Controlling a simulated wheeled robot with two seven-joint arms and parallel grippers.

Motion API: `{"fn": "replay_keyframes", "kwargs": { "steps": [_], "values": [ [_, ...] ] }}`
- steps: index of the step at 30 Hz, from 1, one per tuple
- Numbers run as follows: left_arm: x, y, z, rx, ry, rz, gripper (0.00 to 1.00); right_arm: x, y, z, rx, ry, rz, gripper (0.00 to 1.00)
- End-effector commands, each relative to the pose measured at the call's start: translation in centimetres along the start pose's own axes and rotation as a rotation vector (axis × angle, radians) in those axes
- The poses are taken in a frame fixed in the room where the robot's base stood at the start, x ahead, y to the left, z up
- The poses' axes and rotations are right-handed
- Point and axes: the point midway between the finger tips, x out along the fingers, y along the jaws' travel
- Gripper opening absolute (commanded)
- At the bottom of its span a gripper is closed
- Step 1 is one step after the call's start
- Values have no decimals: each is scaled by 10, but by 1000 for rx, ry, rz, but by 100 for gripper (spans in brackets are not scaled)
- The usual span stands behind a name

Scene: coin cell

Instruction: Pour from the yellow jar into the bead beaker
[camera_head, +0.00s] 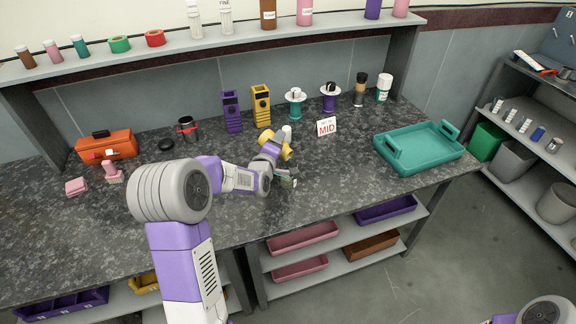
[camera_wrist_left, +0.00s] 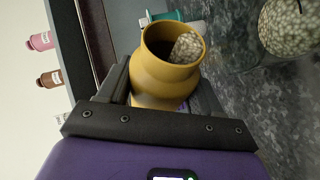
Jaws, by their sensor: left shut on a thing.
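My left gripper (camera_head: 268,152) is shut on the yellow jar (camera_wrist_left: 163,78) and holds it above the worktop. The jar (camera_head: 267,136) also shows in the head view, partly covered by the gripper. In the left wrist view, the jar is tipped well over toward its side, and pale beads (camera_wrist_left: 187,46) are gathered at the lower side of its mouth. The bead beaker (camera_wrist_left: 288,27), clear and holding pale beads, stands below the mouth and apart from it, cut by the frame edge. In the head view it is small and unclear beside the gripper. My right gripper is out of view.
A white card reading MID (camera_head: 326,127) stands behind the jar. A teal tray (camera_head: 418,165) sits at the right. Purple (camera_head: 232,112) and yellow (camera_head: 261,106) holders and several bottles line the back. An orange toolbox (camera_head: 106,146) is far left. The front worktop is mostly clear.

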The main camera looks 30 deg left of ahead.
Motion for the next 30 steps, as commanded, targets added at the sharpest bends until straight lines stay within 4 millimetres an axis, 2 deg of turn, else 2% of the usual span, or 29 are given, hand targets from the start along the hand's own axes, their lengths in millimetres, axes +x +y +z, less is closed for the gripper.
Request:
{"fn": "replay_keyframes", "kwargs": {
  "steps": [30],
  "values": [
    [-1,4,1,52,20,23,28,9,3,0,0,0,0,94]
  ]
}}
